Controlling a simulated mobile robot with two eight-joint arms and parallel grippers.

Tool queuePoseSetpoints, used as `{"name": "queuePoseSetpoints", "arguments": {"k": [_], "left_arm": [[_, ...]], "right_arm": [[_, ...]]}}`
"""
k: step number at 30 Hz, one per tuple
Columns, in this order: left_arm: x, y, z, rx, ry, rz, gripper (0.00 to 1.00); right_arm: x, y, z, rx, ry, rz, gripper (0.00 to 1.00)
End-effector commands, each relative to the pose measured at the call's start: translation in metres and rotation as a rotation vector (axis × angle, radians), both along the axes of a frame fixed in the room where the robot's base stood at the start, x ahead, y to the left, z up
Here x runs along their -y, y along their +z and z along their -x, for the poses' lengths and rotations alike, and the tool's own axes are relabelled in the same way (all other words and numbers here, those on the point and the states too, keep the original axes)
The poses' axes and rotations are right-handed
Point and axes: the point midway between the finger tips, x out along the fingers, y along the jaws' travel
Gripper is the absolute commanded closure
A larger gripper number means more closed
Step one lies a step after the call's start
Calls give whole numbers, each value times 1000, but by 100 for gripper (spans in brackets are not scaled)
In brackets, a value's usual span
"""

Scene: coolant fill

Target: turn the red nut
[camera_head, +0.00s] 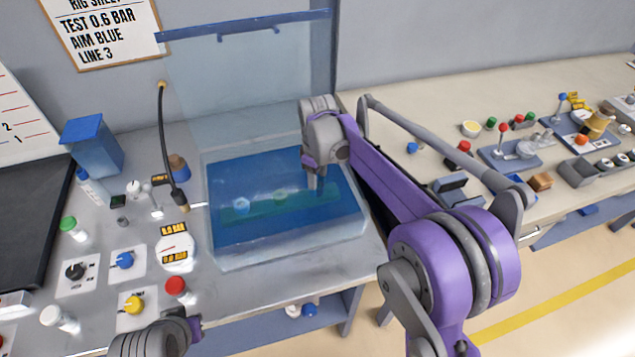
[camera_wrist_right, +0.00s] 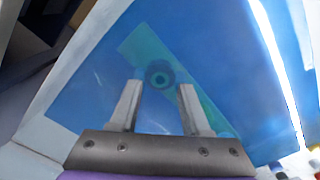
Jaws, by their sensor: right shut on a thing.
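A green bar (camera_head: 262,206) lies in a clear-walled blue bath (camera_head: 290,246) in the head view. Two pale round nuts, one at the left (camera_head: 242,203) and one in the middle (camera_head: 280,195), sit on it. My right gripper (camera_head: 318,190) reaches down into the bath at the bar's right end. In the right wrist view its two fingers are on either side of a dark round nut (camera_wrist_right: 160,74), and it is shut on this nut. The blue tint hides the nuts' true colours, so I cannot tell which is red. My left gripper (camera_head: 165,338) shows only partly at the bottom edge; its fingers are unclear.
A clear raised panel (camera_head: 245,90) stands behind the bath. A black gooseneck (camera_head: 165,140), a gauge (camera_head: 176,248) and several coloured knobs stand left of it. A red-capped post (camera_head: 175,288) is near the front edge. The right bench holds several small fixtures.

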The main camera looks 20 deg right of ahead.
Motion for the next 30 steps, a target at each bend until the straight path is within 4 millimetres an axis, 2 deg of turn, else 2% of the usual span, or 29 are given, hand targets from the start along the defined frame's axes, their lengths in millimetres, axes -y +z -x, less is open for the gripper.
{"name": "queuePoseSetpoints", "arguments": {"k": [15, 24, 30], "left_arm": [[0, -6, 2, -4, 0, 0, 100], [0, -7, 2, -4, 0, 0, 100], [0, -8, 3, -5, 0, 0, 100]], "right_arm": [[0, 1, 0, 1, -456, 1, 100], [0, 1, 0, 1, -618, 1, 100], [0, 1, 0, 1, -665, 0, 100]]}}
